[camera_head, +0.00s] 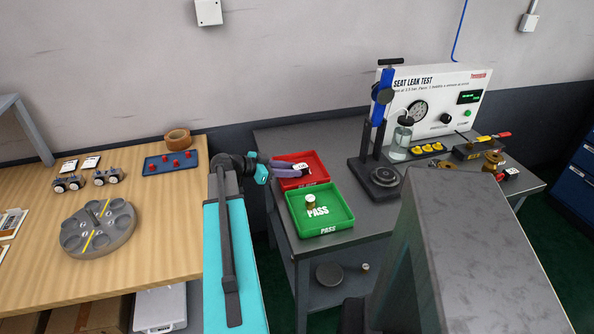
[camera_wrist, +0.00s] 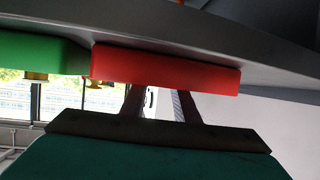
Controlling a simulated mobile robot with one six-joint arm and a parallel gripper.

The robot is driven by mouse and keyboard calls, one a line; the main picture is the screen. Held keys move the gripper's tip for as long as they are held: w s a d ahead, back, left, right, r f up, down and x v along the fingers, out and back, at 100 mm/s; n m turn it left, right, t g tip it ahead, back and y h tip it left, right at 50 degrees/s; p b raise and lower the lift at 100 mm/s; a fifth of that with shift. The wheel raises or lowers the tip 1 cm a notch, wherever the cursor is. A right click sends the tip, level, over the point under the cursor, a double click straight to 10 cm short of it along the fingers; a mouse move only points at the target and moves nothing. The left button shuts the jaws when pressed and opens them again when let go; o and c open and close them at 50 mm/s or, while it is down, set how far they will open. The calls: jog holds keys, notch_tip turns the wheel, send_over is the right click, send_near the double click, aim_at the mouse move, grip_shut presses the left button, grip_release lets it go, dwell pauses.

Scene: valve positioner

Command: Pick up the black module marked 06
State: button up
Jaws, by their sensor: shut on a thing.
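My gripper (camera_head: 297,168) is in the head view, its fingers reaching right over the red tray (camera_head: 312,182). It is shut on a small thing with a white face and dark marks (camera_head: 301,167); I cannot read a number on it. In the wrist view the two fingers (camera_wrist: 160,104) run up to the red tray (camera_wrist: 165,67), with a sliver of that white, dark-marked thing (camera_wrist: 150,101) between them. The rest of it is hidden by the fingers and the tray. I cannot tell whether it touches the tray. No clear 06 marking shows in either view.
The green PASS tray (camera_head: 327,226) holds a brass part (camera_head: 310,201). Right of it stand a press (camera_head: 385,178) and the seat leak tester (camera_head: 445,100). The wooden table (camera_head: 150,255) at left bears a grey round fixture (camera_head: 98,244) and a blue rack (camera_head: 153,166).

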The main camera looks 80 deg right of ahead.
jog(key=shift+r, duration=0.1)
jog(key=shift+r+b, duration=0.45)
jog(key=shift+r, duration=0.8)
jog(key=s+a, duration=0.2)
jog(key=s+a+r+b, duration=0.1)
jog(key=s+a, duration=0.2)
jog(key=s+a+b, duration=0.1)
jog(key=s+a, duration=0.1)
jog(key=shift+s+a+r, duration=0.25)
jog(key=shift+a+r, duration=0.1)
jog(key=shift+r, duration=0.25)
jog(key=shift+p, duration=0.9)
jog(key=shift+s+r+p, duration=0.1)
jog(key=shift+s+p, duration=0.1)
jog(key=shift+p, duration=0.6)
jog(key=p, duration=0.6)
jog(key=shift+s+a+r+p, duration=0.1)
jog(key=shift+s+a+p, duration=0.25)
jog(key=shift+s+a, duration=0.05)
jog(key=a+p, duration=0.1)
jog(key=p, duration=0.3)
jog(key=shift+s, duration=0.3)
